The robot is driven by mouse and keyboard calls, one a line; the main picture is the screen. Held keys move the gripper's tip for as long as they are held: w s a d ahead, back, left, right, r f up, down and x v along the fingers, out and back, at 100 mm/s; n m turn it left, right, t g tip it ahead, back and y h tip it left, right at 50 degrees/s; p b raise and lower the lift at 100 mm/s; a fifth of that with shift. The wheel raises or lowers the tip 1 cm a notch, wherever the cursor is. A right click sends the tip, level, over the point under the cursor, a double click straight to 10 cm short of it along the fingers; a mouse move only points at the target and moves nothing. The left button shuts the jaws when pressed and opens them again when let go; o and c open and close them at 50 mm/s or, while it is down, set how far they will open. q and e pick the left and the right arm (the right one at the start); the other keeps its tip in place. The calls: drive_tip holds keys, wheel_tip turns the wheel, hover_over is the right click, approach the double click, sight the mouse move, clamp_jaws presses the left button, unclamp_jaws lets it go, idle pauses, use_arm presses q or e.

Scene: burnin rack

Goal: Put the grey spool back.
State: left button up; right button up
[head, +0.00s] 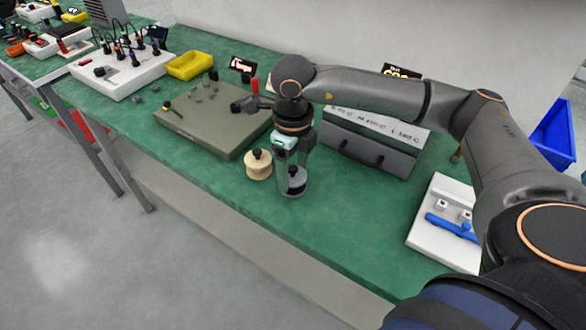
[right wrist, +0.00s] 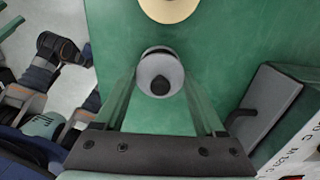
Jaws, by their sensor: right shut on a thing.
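The grey spool (head: 296,188) has a black knob and is near the front edge of the green bench. My right gripper (head: 292,180) points down and is shut on the spool. In the right wrist view the grey spool (right wrist: 160,72) sits between the two fingers of my right gripper (right wrist: 161,80). I cannot tell whether its base touches the bench. A beige spool (head: 258,166) with a black knob stands just left of it, apart from it.
An olive-grey plate (head: 225,140) with small parts lies to the left. A grey box (head: 370,152) with a labelled top stands behind right. A white tray (head: 425,235) with a blue tool is farther right. A yellow bin (head: 190,65) is at the back left.

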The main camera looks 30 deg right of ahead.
sight(293, 167)
use_arm(q)
drive_tip(key=shift+w, duration=0.1)
use_arm(e)
drive_tip(key=o, duration=1.5)
drive_tip(key=shift+c, duration=0.2)
drive_tip(key=shift+r, duration=0.15)
drive_tip(key=shift+r+p, duration=0.3)
use_arm(q)
drive_tip(key=shift+s+a+r+p, duration=0.15)
drive_tip(key=shift+s+r+p, duration=0.1)
drive_tip(key=shift+p, duration=0.15)
use_arm(e)
wheel_tip(293, 167, up, 11)
drive_tip(key=shift+r, duration=0.15)
